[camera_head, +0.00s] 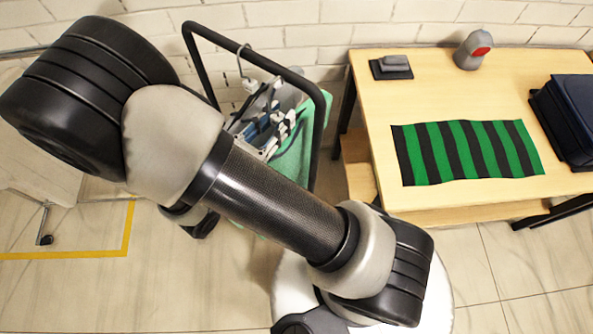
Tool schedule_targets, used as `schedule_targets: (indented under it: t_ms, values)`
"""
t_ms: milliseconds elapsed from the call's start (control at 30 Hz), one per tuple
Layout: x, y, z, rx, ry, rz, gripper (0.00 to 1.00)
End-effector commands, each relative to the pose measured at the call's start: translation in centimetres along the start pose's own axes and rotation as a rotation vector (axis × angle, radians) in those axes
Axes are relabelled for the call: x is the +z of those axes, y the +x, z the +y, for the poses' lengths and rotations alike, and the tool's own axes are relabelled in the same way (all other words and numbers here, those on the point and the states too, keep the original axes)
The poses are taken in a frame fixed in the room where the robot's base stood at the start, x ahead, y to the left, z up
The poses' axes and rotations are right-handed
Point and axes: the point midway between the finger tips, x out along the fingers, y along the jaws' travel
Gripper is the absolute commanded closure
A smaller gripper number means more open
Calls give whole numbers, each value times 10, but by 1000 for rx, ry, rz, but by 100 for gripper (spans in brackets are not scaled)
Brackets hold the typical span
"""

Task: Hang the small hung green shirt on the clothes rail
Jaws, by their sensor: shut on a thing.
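A green shirt (299,141) hangs inside the black clothes rail (259,59), close to the rail's right post. Its lower part is hidden behind my arm. A metal hanger hook (242,58) shows at the top bar. My gripper (275,121) shows only in part, as small pale and black pieces beside the green cloth. It is shut, apparently at the shirt's hanger, but the grip point is too small and covered to see clearly. I cannot tell whether the green shirt's own hook rests on the bar.
Grey and blue pieces crowd the space under the bar. A brick wall stands close behind.

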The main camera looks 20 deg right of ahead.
Motion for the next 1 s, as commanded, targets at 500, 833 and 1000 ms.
schedule_targets:
  t_ms: [500, 833, 1000]
  values:
    - [1, -83, 1, 6, 1, 0, 100]
    - [1, -149, 1, 5, 2, 0, 100]
    - [0, -183, 1, 5, 2, 0, 100]
